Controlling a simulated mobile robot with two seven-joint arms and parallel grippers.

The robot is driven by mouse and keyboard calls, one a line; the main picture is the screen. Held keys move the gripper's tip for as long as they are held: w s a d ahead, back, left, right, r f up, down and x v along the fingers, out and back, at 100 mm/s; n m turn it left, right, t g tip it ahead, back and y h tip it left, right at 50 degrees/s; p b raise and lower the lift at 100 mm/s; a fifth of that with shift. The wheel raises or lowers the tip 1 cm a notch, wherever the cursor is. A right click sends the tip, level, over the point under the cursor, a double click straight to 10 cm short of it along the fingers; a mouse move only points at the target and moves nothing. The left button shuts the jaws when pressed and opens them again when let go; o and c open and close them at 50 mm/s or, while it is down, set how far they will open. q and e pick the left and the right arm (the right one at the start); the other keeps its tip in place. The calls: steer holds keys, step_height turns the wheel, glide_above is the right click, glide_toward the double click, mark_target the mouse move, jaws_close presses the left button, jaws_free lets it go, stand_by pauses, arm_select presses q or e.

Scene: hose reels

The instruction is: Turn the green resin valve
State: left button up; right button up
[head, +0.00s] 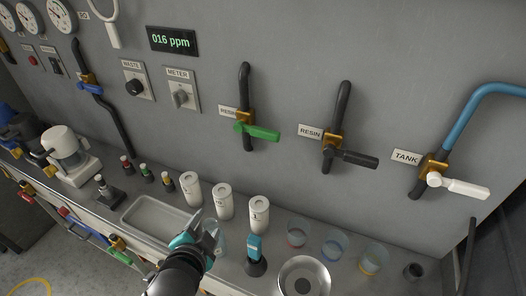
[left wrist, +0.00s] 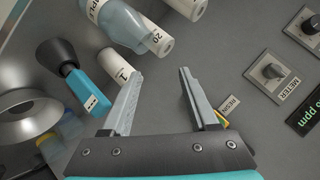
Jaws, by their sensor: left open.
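The green resin valve (head: 258,131) is on a dark vertical pipe on the grey wall, with a brass body and a RESIN label (head: 228,112) at its left. Its green lever points right and slightly down. My left gripper (head: 208,232) is low over the bench, below and left of the valve, apart from it. In the left wrist view the left gripper (left wrist: 160,74) is open with nothing between its fingers. There the RESIN label (left wrist: 231,104) shows beside the right finger, with a small part of the valve; the rest is hidden. My right gripper is not in view.
A second resin valve with a black lever (head: 350,157) and a tank valve with a white lever (head: 460,187) are to the right. White canisters (head: 223,201), a teal-handled tool (head: 255,249), a metal bowl (head: 304,276) and beakers (head: 334,244) crowd the bench. The wall around the green lever is clear.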

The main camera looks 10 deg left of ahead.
arm_select(q)
steer(key=w+d+r+m+t+h, duration=0.1)
steer(key=w+r+m+t, duration=0.15)
steer(key=r, duration=0.25)
steer(key=w+d+r+m+t, duration=0.1)
steer(key=r+m+t, duration=0.15)
steer(key=r, duration=0.25)
steer(key=m+t+h, duration=0.1)
steer(key=m+h, duration=0.3)
steer(key=m, duration=0.3)
glide_toward(263, 136)
steer(key=w, duration=0.3)
steer(key=w+d+p, duration=0.1)
steer(key=w, duration=0.3)
steer(key=w+d, duration=0.1)
steer(key=w, duration=0.3)
steer(key=shift+f+p, duration=0.2)
steer(key=shift+p, duration=0.1)
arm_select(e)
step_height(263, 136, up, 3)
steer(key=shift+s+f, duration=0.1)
arm_select(q)
jaws_close()
